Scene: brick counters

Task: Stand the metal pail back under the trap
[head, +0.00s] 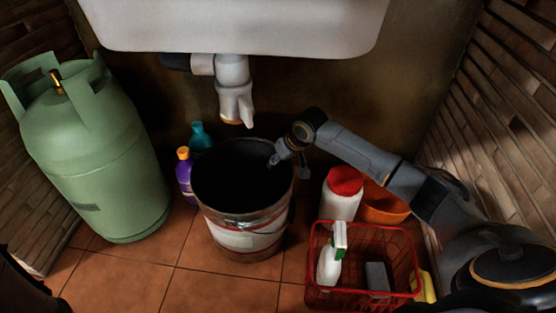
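The metal pail (243,240) stands upright on the tiled floor in the head view, its dark opening facing up. It has a pale label band, and its inside is too dark to make out. The white trap (233,95) hangs from the sink, with its lower end above and behind the pail's far rim in the picture. My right gripper (290,163) is at the pail's right rim, one finger over the opening and one outside. Whether its fingers are closed on the rim is not clear. My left gripper is not in view.
A green gas cylinder (95,150) stands left. A red-capped white container (341,197), an orange bowl (384,205) and a red wire basket (325,296) holding a spray bottle (331,262) crowd the right. Front-left tiles are clear.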

